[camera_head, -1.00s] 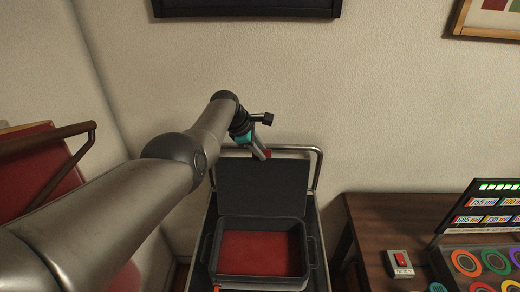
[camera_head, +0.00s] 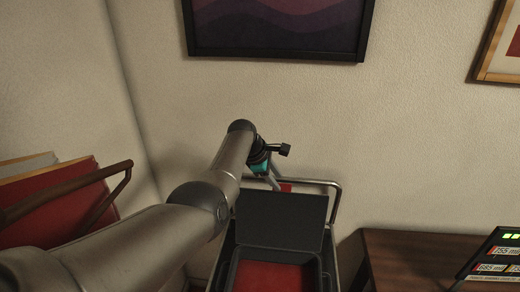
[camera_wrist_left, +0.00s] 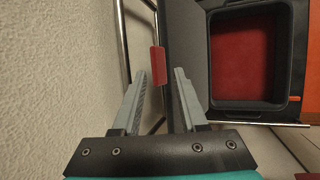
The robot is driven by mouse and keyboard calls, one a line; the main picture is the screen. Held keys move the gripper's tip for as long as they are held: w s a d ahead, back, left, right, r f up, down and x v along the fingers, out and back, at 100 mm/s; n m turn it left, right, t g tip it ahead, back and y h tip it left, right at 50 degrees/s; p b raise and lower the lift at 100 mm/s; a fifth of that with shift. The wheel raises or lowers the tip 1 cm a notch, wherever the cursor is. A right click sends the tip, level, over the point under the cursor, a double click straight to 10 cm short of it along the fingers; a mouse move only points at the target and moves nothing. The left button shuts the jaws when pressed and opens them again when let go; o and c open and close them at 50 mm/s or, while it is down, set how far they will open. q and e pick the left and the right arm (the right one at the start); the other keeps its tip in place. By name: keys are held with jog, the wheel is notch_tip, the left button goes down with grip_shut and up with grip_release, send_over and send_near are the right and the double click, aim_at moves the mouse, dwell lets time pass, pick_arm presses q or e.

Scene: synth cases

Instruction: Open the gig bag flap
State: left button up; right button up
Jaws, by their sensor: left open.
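The dark case (camera_head: 232,262) stands low in the head view, with its red inside partly cut off by the bottom edge. Its dark flap (camera_head: 280,220) stands raised at the back of the case. A red tab (camera_head: 285,187) shows at the flap's top edge, and also in the left wrist view (camera_wrist_left: 157,66). There the flap (camera_wrist_left: 171,40) is seen edge-on, and the case (camera_wrist_left: 288,50) lies to the right. My left gripper (camera_head: 273,184) is open at the flap's top edge. In the left wrist view its fingers (camera_wrist_left: 160,88) stand either side of the tab's line, apparently empty. My right gripper is not in view.
A bent metal rail (camera_head: 336,200) rises close behind the flap, near the wall. A wooden table (camera_head: 405,262) with a display panel (camera_head: 495,255) stands at the right. A red panel with a brown armrest-like bar (camera_head: 60,195) is at the left. Pictures hang above.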

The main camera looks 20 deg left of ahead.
pick_arm(q)
jog(key=p+v, duration=0.2)
jog(key=v, duration=0.9)
jog(key=shift+r, duration=0.25)
jog(key=shift+s, duration=0.1)
